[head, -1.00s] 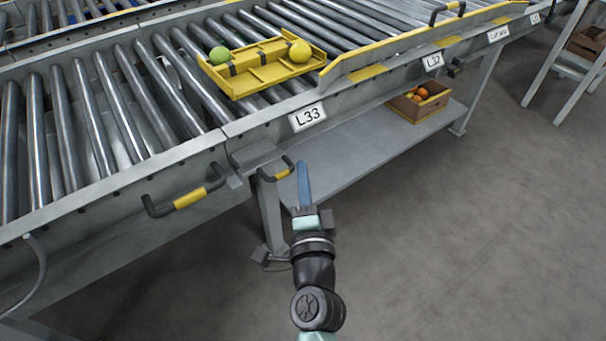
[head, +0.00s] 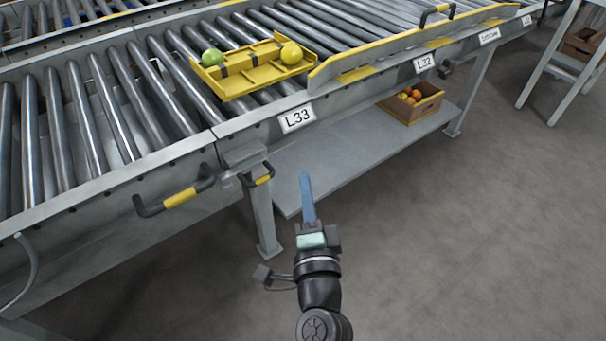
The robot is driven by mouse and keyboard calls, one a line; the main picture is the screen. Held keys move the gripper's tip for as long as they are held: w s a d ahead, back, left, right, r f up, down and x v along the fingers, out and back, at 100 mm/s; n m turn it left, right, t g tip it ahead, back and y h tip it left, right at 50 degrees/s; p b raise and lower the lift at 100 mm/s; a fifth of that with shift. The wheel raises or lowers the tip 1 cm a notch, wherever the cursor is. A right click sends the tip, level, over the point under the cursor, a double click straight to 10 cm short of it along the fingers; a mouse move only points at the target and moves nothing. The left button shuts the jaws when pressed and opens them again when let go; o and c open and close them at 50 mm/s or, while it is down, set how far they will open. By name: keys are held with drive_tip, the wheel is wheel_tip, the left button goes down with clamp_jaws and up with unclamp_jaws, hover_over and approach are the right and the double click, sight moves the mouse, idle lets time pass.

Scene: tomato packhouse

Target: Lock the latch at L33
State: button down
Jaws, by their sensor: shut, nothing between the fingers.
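The L33 label (head: 297,118) is on the conveyor's front side rail. To its lower left, under a grey bracket (head: 243,157), is a small black-and-yellow latch handle (head: 258,178). It sticks out below the rail, above a table leg. I cannot tell from this view whether the latch is engaged. My gripper (head: 306,180) has blue fingers, which are shut and empty. It is to the right of the latch handle, apart from it, in front of the lower shelf.
A larger black-and-yellow handle (head: 180,197) sits left of the latch. A yellow tray (head: 262,82) with a green and a yellow fruit is on the rollers. A wooden crate (head: 428,107) stands on the lower shelf (head: 340,155).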

drive_tip(key=s, duration=0.6)
drive_tip(key=shift+d+f+b, duration=0.2)
drive_tip(key=shift+d+b, duration=0.05)
drive_tip(key=shift+b, duration=0.05)
drive_tip(key=w+a+r+n+t+y+p, duration=0.15)
drive_tip(key=r+n+p, duration=0.4)
drive_tip(key=r, duration=1.25)
drive_tip(key=w+a+r+n+t+y+p, duration=0.15)
drive_tip(key=r+n+p, duration=0.4)
drive_tip(key=r, duration=1.35)
drive_tip(key=s+d+r+n+t+h+p, duration=0.1)
drive_tip(key=s+r+t+h+p, duration=0.2)
drive_tip(key=r, duration=0.8)
drive_tip(key=s+r+n+t+p, duration=0.15)
drive_tip(key=s+r+p, duration=0.25)
drive_tip(key=r, duration=0.6)
drive_tip(key=s+d+r+n+t+h+p, duration=0.1)
drive_tip(key=s+r+h+p, duration=0.2)
drive_tip(key=r, duration=0.8)
wheel_tip(320, 180, up, 36)
drive_tip(key=y+p, duration=0.1)
drive_tip(key=p, duration=3.6)
drive_tip(key=shift+w+f, duration=0.25)
drive_tip(key=shift+a, duration=0.1)
